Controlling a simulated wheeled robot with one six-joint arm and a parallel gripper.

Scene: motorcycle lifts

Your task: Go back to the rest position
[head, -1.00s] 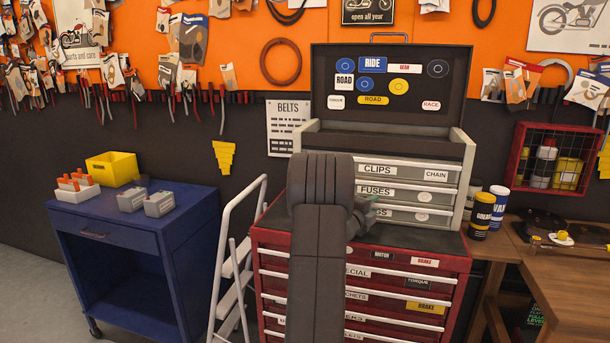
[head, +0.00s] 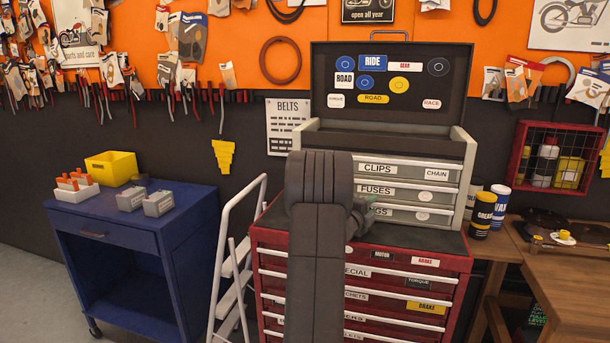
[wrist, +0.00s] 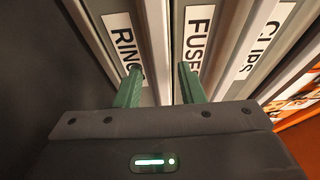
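My gripper (head: 371,212) is in front of the lower drawers of the grey tool chest (head: 461,168), partly hidden behind my own arm in the head view. In the wrist view my gripper's two green fingers (wrist: 159,78) are apart, with nothing held between them. They point at the drawer fronts labelled RINGS (wrist: 124,50) and FUSES (wrist: 198,42), one on each side of a pale drawer rail (wrist: 157,45). I cannot tell whether they touch it. The drawers look shut.
The grey chest stands on a red drawer cabinet (head: 455,290). A white stepladder (head: 232,270) leans at its left, beside a blue cart (head: 180,222) with a yellow bin (head: 112,167). Cans (head: 482,212) and a wooden bench (head: 570,285) are at the right.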

